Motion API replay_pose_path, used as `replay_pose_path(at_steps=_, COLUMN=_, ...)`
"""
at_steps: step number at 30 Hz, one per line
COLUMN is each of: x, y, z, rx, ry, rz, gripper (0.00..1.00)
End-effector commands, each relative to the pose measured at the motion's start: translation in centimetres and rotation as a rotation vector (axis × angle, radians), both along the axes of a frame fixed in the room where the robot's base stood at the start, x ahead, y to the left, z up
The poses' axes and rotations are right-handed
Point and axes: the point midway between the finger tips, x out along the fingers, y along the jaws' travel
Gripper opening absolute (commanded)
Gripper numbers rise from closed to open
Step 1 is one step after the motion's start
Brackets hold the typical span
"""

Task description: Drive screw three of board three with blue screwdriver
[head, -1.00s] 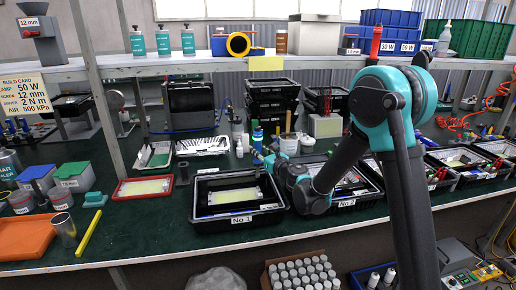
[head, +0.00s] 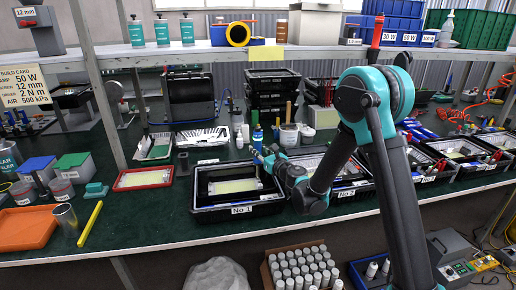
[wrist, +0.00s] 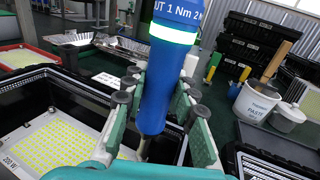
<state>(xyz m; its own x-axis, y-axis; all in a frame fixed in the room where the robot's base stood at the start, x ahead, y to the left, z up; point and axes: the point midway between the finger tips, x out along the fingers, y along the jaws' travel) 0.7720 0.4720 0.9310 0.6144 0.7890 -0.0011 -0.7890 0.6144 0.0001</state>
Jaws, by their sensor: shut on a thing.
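My gripper (wrist: 155,110) is shut on the blue screwdriver (wrist: 165,75), which stands nearly upright between the grey-green fingers. It has a white and pale green ring near the top; its tip is hidden behind my gripper. In the head view, my gripper (head: 268,160) is over the right back part of the black No 1 housing (head: 240,211), and a blue handle (head: 257,138) shows there. A yellow-dotted board (wrist: 60,145) marked 200 W lies in a black housing left of the screwdriver. Which board is board three, and its screws, I cannot make out.
The No 2 housing (head: 345,194) stands to the right, partly behind my arm, with further housings (head: 455,150) beyond. A white paste pot (wrist: 257,103) and a stack of black housings (head: 270,95) stand behind. A shelf (head: 230,52) crosses above the bench.

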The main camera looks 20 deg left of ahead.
Motion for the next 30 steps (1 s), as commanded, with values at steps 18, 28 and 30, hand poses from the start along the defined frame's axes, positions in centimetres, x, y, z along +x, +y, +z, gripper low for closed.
replay_pose_path(at_steps=18, x=0.01, y=0.01, z=-0.16, rx=0.000, ry=0.000, rz=0.000, gripper=0.00)
replay_pose_path(at_steps=28, x=0.01, y=0.02, z=-0.45, rx=0.000, ry=0.000, rz=0.000, gripper=0.00)
replay_pose_path(at_steps=30, x=0.02, y=0.01, z=-0.52, rx=0.000, ry=0.000, rz=0.000, gripper=0.00)
